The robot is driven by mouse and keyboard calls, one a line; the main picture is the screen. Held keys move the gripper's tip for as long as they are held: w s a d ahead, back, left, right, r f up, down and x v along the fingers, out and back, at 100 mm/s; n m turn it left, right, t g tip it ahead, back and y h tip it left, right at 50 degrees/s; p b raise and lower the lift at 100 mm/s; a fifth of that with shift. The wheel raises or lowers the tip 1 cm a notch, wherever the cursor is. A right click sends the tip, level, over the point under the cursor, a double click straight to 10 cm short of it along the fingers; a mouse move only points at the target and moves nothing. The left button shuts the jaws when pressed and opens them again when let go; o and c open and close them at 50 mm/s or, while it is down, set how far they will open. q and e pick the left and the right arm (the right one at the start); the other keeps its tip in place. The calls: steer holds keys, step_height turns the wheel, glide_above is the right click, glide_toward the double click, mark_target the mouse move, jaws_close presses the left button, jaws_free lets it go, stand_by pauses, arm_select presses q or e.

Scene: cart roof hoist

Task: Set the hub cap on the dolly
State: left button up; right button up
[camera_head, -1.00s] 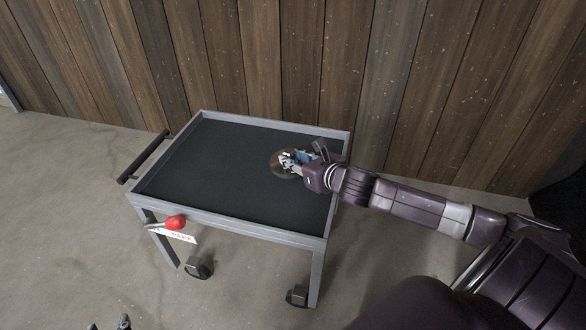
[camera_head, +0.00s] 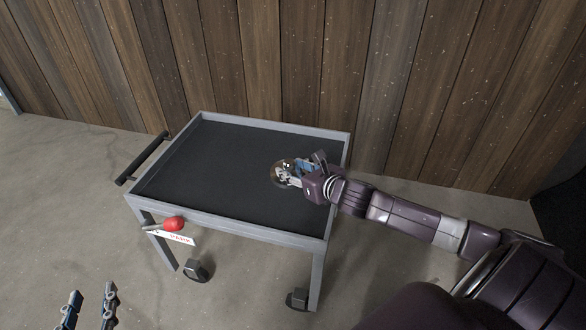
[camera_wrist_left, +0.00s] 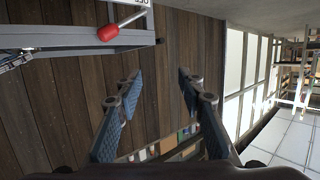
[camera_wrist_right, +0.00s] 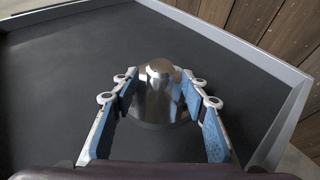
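The hub cap (camera_wrist_right: 160,100) is a shiny domed metal piece with a smaller raised crown. It is at the right half of the dolly's dark top in the head view (camera_head: 279,174). My right gripper (camera_head: 290,173) has a finger against each side of it; the wrist view shows the pads (camera_wrist_right: 160,85) closely flanking it. Whether its underside touches the dolly top is hard to tell. The dolly (camera_head: 215,165) is a grey-framed cart with a dark tray top. My left gripper (camera_head: 88,305) is open and empty, low at the left in front of the dolly.
A raised grey rim surrounds the tray. A black handle (camera_head: 143,158) sticks out at the left end. A red-knobbed lever (camera_head: 172,224) with a PARK label (camera_head: 181,239) is on the front side. A wooden wall (camera_head: 300,60) stands behind. Most of the tray is bare.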

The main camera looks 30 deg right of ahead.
steer(key=shift+s+r, duration=0.1)
steer(key=shift+r, duration=0.05)
steer(key=p+v, duration=0.2)
steer(key=v, duration=0.4)
steer(key=shift+s, duration=0.1)
steer(key=p+v, duration=0.2)
steer(key=v, duration=0.3)
steer(key=shift+s+r, duration=0.15)
steer(key=shift+s, duration=0.15)
arm_select(q)
steer(key=s+a+f+g+y, duration=0.1)
steer(key=s+a+f+g, duration=0.2)
steer(key=s+f+g, duration=0.2)
steer(key=s+a+f+g+y, duration=0.1)
steer(key=s+a+f+g, duration=0.2)
steer(key=s+f+g, duration=0.2)
steer(key=s+f, duration=0.3)
steer(key=s, duration=0.3)
steer(key=shift+s+f+n+y, duration=0.2)
steer(key=shift+f+n+y, duration=0.1)
steer(key=shift+f+y, duration=0.1)
